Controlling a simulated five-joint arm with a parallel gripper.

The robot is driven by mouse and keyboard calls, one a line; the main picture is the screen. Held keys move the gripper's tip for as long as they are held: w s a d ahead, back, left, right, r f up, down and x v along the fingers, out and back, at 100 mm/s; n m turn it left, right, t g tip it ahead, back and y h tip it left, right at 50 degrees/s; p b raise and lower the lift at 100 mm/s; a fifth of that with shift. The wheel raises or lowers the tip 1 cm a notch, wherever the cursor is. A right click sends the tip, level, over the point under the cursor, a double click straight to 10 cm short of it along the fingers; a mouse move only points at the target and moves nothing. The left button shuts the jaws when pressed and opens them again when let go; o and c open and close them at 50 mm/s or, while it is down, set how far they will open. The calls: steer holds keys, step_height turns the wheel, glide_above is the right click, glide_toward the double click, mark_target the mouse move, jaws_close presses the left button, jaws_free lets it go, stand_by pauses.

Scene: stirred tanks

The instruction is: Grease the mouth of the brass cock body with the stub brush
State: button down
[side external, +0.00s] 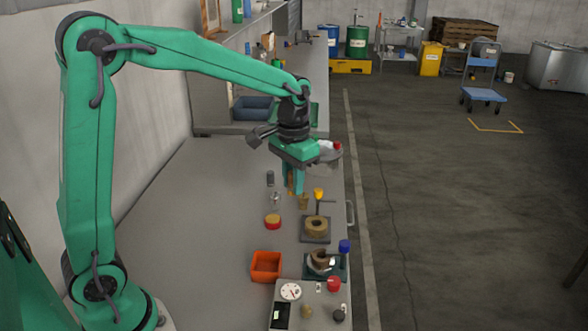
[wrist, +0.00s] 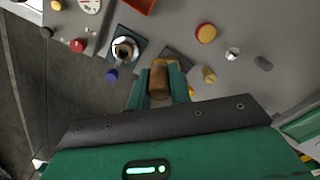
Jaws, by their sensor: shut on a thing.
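My gripper (side external: 292,182) points down over the bench, its two green fingers shut on a brown, roughly cylindrical handle, which I take for the stub brush (side external: 291,184). In the wrist view the brush (wrist: 158,84) stands between the fingertips (wrist: 158,92); its bristle end cannot be made out. A squat brass-coloured body with a round mouth, likely the cock body (side external: 317,226), sits on a dark square plate (side external: 306,239). It is apart from the gripper, nearer the side camera. In the wrist view it is mostly hidden behind the brush and fingers.
A silver-and-brown fitting (side external: 321,262), blue knob (side external: 345,246), orange bin (side external: 266,266) and gauge panel (side external: 291,292) lie nearer the camera. The bench's left side is clear.

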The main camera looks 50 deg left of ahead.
glide_above(308, 220)
steer(key=f, duration=0.5)
steer(key=shift+s+d+f, duration=0.1)
steer(key=shift+d+f, duration=0.15)
steer(key=shift+f, duration=0.15)
steer(key=shift+f, duration=0.15)
steer(key=shift+f, duration=2.8)
steer(key=shift+f, duration=1)
steer(key=shift+d, duration=0.2)
steer(key=shift+w+a, duration=0.1)
steer(key=shift+w, duration=0.1)
steer(key=shift+a, duration=0.15)
steer(key=shift+s+a, duration=0.15)
